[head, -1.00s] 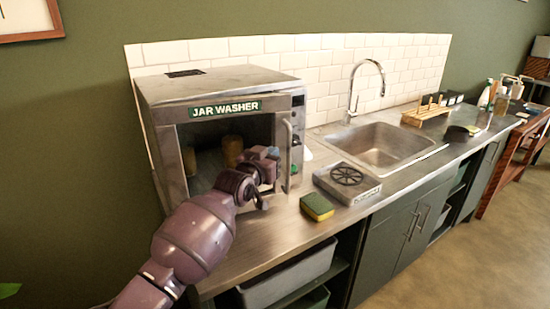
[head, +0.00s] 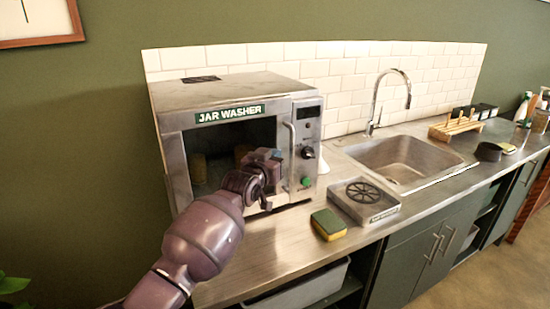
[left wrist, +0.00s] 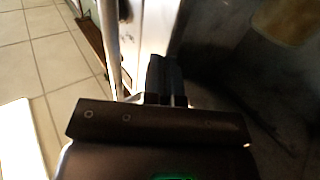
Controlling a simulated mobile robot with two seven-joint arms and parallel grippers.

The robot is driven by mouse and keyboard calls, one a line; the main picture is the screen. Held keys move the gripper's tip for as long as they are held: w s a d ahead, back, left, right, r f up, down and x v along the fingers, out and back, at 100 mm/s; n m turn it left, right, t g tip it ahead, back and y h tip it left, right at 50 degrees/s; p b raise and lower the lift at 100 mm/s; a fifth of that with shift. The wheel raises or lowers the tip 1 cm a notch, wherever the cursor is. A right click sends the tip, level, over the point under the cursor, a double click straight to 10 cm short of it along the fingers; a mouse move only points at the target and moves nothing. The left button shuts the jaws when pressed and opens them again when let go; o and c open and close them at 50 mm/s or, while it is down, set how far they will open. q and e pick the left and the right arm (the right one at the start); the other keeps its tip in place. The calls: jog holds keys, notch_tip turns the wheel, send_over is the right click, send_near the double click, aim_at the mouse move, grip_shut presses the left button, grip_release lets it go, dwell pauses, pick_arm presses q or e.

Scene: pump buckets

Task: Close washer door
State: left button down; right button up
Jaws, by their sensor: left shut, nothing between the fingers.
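The jar washer (head: 238,88) is a steel box on the counter with a green "JAR WASHER" label. Its door has a dark window (head: 222,150) and a vertical handle (head: 292,150) at its right edge, beside the control panel (head: 308,145). The door stands flush or nearly flush with the front; I cannot tell if it is fully shut. My left gripper (head: 275,160) is shut and empty, at the window's right part, just left of the handle. In the left wrist view, the fingers (left wrist: 165,80) are close to the dark surface and a metal edge (left wrist: 147,25); contact is unclear. My right gripper is out of view.
A yellow-green sponge (head: 328,224) and a square steel rinser (head: 364,200) sit right of the washer on the counter. The sink (head: 405,160) with its faucet lies beyond. The counter in front of the washer is clear. Yellowish shapes show dimly behind the window.

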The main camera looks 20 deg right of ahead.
pick_arm(q)
jog(key=shift+w+a+r, duration=0.1)
jog(key=shift+w+r, duration=0.1)
